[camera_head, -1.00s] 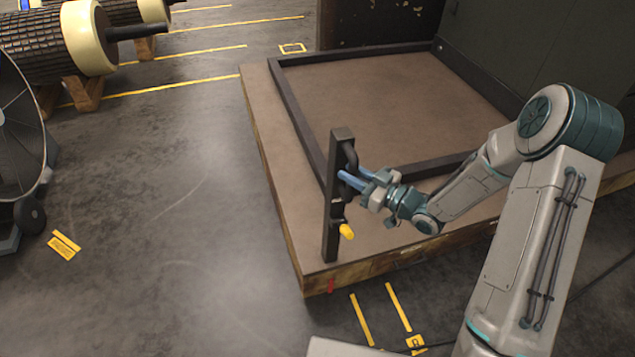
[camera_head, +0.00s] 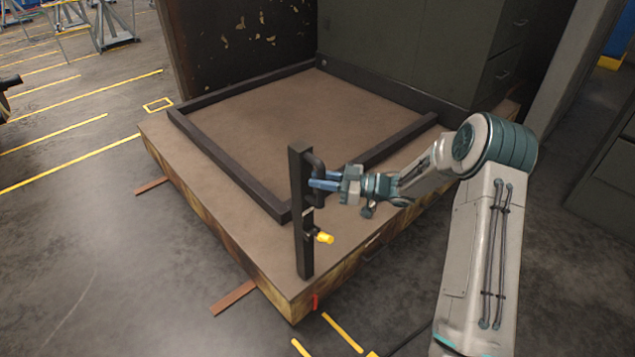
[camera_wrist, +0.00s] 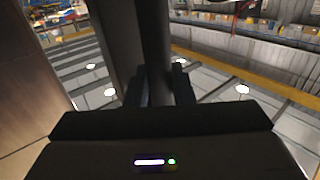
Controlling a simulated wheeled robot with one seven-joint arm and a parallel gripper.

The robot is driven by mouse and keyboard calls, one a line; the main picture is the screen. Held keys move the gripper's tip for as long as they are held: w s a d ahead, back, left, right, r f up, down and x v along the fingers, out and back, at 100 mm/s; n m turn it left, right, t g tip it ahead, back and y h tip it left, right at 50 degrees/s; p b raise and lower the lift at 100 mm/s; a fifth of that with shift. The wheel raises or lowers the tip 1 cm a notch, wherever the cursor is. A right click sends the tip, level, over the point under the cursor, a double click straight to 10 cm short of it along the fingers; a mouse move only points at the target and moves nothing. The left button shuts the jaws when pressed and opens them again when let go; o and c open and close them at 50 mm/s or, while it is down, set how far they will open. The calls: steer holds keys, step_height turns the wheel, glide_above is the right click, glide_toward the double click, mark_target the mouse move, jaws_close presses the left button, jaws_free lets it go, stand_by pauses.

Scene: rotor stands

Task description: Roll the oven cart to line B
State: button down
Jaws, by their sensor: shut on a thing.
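The oven cart (camera_head: 214,206) is a low, broad brown platform with a dark raised frame on top, filling the middle of the head view. A dark upright post (camera_head: 301,235) stands at its near corner with a curved handle (camera_head: 318,168) and a yellow knob (camera_head: 325,238). My gripper (camera_head: 320,184) has its blue fingers shut on the handle, right of the post. In the wrist view the fingers (camera_wrist: 160,88) close around a dark vertical bar. A red tab (camera_head: 315,302) sits low on the cart's near edge. I cannot tell which marking is line B.
Dark cabinets (camera_head: 420,45) stand behind the cart. Brown strips (camera_head: 233,298) lie by its left side. The floor at lower left is clear.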

steer(key=shift+t, duration=0.3)
steer(key=w+d, duration=0.2)
steer(key=w, duration=0.1)
steer(key=shift+d+r, duration=0.15)
steer(key=shift+d, duration=0.25)
steer(key=c, duration=1.3)
jaws_free()
steer(key=shift+w+d, duration=0.1)
steer(key=shift+d, duration=0.05)
steer(key=s+d, duration=0.2)
steer(key=d, duration=1.1)
steer(key=shift+s+d+b, duration=0.25)
steer(key=shift+s+b, duration=0.1)
steer(key=shift+b, duration=0.1)
steer(key=shift+m, duration=0.3)
